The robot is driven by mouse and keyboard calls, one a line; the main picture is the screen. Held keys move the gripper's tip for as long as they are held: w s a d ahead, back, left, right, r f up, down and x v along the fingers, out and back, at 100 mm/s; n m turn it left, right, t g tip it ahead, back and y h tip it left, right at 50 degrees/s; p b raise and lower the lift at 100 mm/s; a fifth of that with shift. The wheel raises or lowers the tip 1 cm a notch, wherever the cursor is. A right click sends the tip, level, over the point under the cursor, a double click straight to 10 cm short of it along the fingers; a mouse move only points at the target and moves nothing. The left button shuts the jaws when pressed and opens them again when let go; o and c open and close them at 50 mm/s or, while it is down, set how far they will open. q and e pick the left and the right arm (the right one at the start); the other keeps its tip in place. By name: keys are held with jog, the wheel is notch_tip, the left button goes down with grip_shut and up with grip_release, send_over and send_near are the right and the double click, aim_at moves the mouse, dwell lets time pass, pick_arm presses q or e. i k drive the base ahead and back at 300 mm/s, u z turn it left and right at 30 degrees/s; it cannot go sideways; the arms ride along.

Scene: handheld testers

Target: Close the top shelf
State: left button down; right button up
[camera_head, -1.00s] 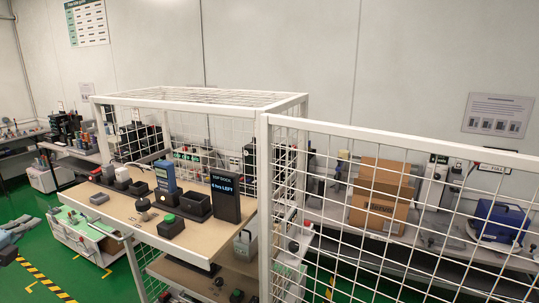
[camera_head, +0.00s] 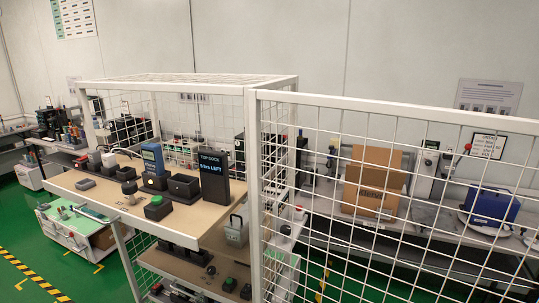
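The top shelf (camera_head: 128,211) is a light wooden board in a white wire-mesh rack. It sticks out of the rack's open side toward the front left. On it stand a black sign (camera_head: 214,178) reading "TOP DOCK", a blue handheld tester (camera_head: 152,159), a black block with a green button (camera_head: 155,208), and several small black and grey devices. A lower wooden shelf (camera_head: 201,267) with more devices shows beneath it, partly hidden by the top shelf and the mesh. Neither of my grippers is in view.
A mesh panel with a white top rail (camera_head: 400,112) runs across the right front. Behind it are cardboard boxes (camera_head: 373,180) and a blue case (camera_head: 491,207) on a bench. A white cart (camera_head: 72,229) stands at the left. Green floor with striped tape is clear at lower left.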

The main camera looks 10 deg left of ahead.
aim_at(194, 203)
jog(key=u, duration=0.9)
jog(key=i, duration=0.75)
jog(key=z, duration=0.15)
